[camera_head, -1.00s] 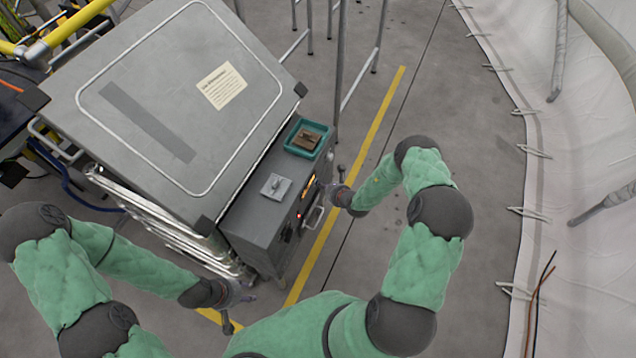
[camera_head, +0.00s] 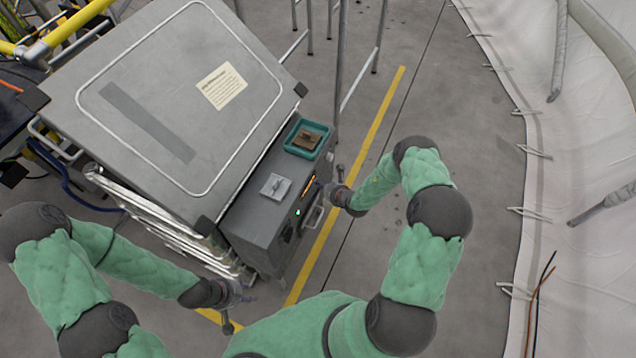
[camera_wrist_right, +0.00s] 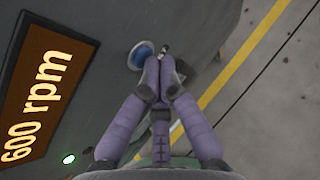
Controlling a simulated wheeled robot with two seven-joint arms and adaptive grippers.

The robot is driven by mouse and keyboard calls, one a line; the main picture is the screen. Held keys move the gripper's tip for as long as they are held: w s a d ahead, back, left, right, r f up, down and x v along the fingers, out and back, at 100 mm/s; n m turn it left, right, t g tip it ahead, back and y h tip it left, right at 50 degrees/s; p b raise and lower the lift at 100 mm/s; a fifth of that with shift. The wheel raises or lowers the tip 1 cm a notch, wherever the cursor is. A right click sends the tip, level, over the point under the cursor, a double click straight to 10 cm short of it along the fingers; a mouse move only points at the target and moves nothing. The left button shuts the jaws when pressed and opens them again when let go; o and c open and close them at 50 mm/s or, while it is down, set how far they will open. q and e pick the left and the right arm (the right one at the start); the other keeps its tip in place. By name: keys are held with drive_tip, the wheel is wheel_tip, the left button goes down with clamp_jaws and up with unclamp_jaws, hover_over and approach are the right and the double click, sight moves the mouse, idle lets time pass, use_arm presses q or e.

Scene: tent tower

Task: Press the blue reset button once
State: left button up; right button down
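The blue button (camera_wrist_right: 139,56), round with a pale rim, sits on the dark front panel of the grey machine box (camera_head: 250,215). My right gripper (camera_wrist_right: 160,62) has its purple fingers together, with the tips beside the button and overlapping its right edge. I cannot tell whether they touch it. In the head view, the right gripper (camera_head: 331,189) is at the panel's front, and the button cannot be made out. A green light (camera_wrist_right: 69,158) is lit near an orange display (camera_wrist_right: 42,85) reading "600 rpm". My left gripper (camera_head: 236,302) hangs low, left of the box, away from the panel.
A large grey case (camera_head: 150,60) with a paper label stands left of the box. A teal tray (camera_head: 319,128) with a brown item and a small silver plate (camera_head: 275,186) sit on the box. A handle (camera_head: 314,219) sticks out in front. Floor to the right is open.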

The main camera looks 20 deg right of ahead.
drive_tip(key=shift+s+d, duration=0.45)
drive_tip(key=shift+s, duration=0.1)
drive_tip(key=shift+s+d+p, duration=0.45)
drive_tip(key=shift+s+d, duration=1.2)
drive_tip(key=shift+s, duration=0.3)
